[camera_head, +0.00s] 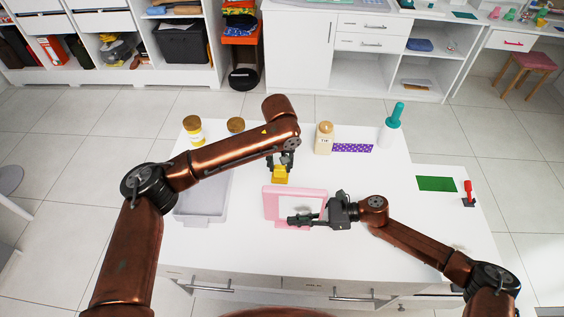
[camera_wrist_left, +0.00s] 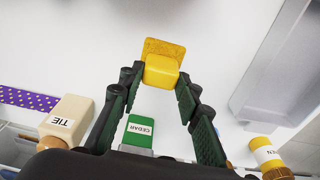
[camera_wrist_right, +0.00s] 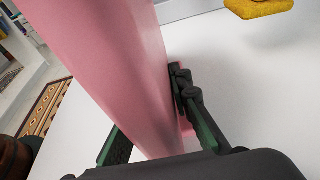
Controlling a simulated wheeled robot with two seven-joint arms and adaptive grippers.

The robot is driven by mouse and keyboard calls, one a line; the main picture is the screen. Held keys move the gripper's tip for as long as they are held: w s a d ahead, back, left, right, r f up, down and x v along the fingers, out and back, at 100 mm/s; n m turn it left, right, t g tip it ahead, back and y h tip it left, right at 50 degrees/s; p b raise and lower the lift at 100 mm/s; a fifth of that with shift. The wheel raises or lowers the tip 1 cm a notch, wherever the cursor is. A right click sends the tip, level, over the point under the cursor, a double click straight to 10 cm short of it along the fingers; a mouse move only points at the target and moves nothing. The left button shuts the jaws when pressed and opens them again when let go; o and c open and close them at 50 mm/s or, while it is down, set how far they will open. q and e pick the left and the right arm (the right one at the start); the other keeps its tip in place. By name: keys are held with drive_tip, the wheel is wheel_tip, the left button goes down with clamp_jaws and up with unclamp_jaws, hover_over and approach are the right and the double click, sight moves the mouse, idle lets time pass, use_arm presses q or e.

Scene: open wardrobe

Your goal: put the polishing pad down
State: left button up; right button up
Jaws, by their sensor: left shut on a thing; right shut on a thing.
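The yellow polishing pad (camera_head: 280,175) is between the fingertips of my left gripper (camera_head: 280,163), a little beyond the pink frame. In the left wrist view the pad (camera_wrist_left: 162,70), a yellow block with a rougher, spongy-looking face, sits between the fingertips. It also shows at the top of the right wrist view (camera_wrist_right: 260,8), apparently above the white tabletop. In the right wrist view the pink frame (camera_wrist_right: 105,60) runs between the two fingers.
A grey tray (camera_head: 205,213) lies at left, partly behind my left arm. A green mat (camera_head: 437,184) lies right. A green CEDAR box (camera_wrist_left: 138,136) shows between the left fingers.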

sight(280, 176)
use_arm(q)
drive_tip(key=shift+f, duration=3.1)
drive_tip(key=o, duration=1.1)
drive_tip(key=shift+f, duration=0.1)
drive_tip(key=shift+c, duration=0.2)
